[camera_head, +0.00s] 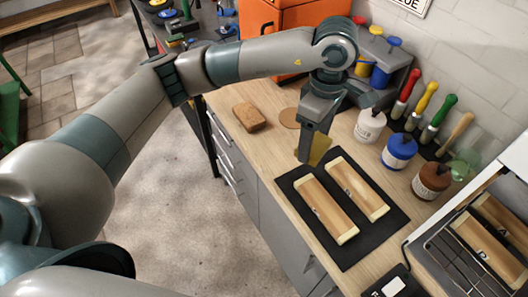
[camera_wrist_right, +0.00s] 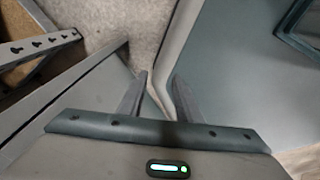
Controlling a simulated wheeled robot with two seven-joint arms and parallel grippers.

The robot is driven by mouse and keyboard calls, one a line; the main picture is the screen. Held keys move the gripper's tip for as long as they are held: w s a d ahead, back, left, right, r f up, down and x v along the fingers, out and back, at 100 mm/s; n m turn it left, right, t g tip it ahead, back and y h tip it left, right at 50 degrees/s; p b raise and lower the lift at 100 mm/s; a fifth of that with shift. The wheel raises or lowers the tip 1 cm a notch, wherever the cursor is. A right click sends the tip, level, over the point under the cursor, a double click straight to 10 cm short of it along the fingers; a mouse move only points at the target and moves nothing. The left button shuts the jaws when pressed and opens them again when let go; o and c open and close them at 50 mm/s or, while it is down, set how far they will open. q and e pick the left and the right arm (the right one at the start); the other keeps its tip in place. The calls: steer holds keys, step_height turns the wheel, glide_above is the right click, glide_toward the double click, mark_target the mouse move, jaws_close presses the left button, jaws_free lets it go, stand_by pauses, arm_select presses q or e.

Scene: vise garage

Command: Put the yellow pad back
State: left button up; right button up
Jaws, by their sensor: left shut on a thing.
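The yellow pad (camera_head: 321,149) shows partly in the head view, at the fingers of my left gripper (camera_head: 308,153). The left gripper points down at the wooden counter, just behind the black mat, and is shut on the pad. The gripper hides most of the pad, and I cannot tell whether the pad touches the counter. My right gripper (camera_wrist_right: 160,98) shows in the right wrist view with its two fingers apart and nothing between them.
A black mat (camera_head: 345,254) holds two wooden blocks (camera_head: 325,209). A brown block (camera_head: 250,117) and a round tan disc (camera_head: 289,117) lie on the counter (camera_head: 272,152). White, blue and brown bottles (camera_head: 399,152) and several colored-handled tools (camera_head: 428,97) stand right. A wire rack (camera_head: 455,262) is front right.

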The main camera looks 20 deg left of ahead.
arm_select(q)
steer(key=shift+a, duration=0.1)
steer(key=shift+w+a+f+p, duration=0.15)
steer(key=shift+a+f+p, duration=0.05)
steer(key=shift+a+p, duration=0.15)
steer(key=w+a+f+p, duration=0.1)
steer(key=a+f, duration=0.1)
steer(key=a, duration=0.1)
steer(key=w+a+f+p, duration=0.1)
steer(key=a+f+p, duration=0.1)
steer(key=a, duration=0.1)
steer(key=w+a+f+p, duration=0.1)
steer(key=a+f, duration=0.1)
steer(key=a, duration=0.1)
steer(key=shift+w+a+p, duration=0.3)
steer(key=shift+w+p, duration=0.1)
steer(key=shift+w+a+f, duration=0.15)
steer(key=shift+a+f, duration=0.1)
steer(key=shift+f, duration=0.05)
steer(key=shift+f+p, duration=0.45)
steer(key=shift+p, duration=0.05)
step_height(320, 180, down, 3)
steer(key=shift+r+p, duration=0.1)
steer(key=shift+p, duration=0.65)
arm_select(e)
step_height(320, 180, up, 8)
steer(key=shift+s+a, duration=0.3)
steer(key=shift+a, duration=0.1)
